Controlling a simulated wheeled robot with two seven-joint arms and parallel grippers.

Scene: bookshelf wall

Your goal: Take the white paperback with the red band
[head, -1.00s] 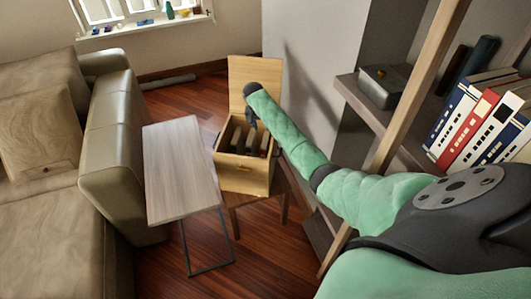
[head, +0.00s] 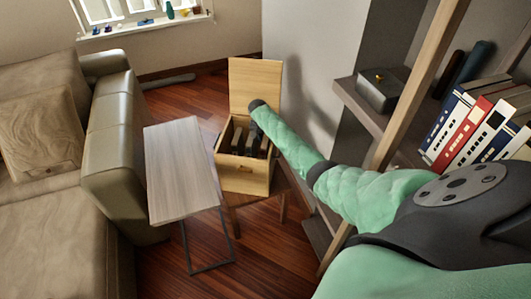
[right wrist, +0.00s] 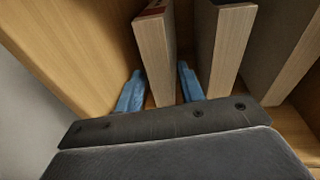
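My right gripper (right wrist: 160,82) reaches into an open wooden box (head: 241,178) on a small stand. In the right wrist view its two blue fingers are apart, one on each side of an upright slab-like book (right wrist: 155,58). The book has a pale tan edge and a bit of dark red at its top; contact with the fingers cannot be told. A second upright book (right wrist: 229,48) stands to its right. In the head view my arm hides part of the box's contents. No white cover with a red band can be made out in the box. My left gripper is out of view.
The box's raised lid (head: 262,82) stands behind my gripper. A side table (head: 184,165) and a sofa (head: 110,130) are to the left. A shelf at right holds several books (head: 478,120) and a grey box (head: 381,92); its upright post is close to my arm.

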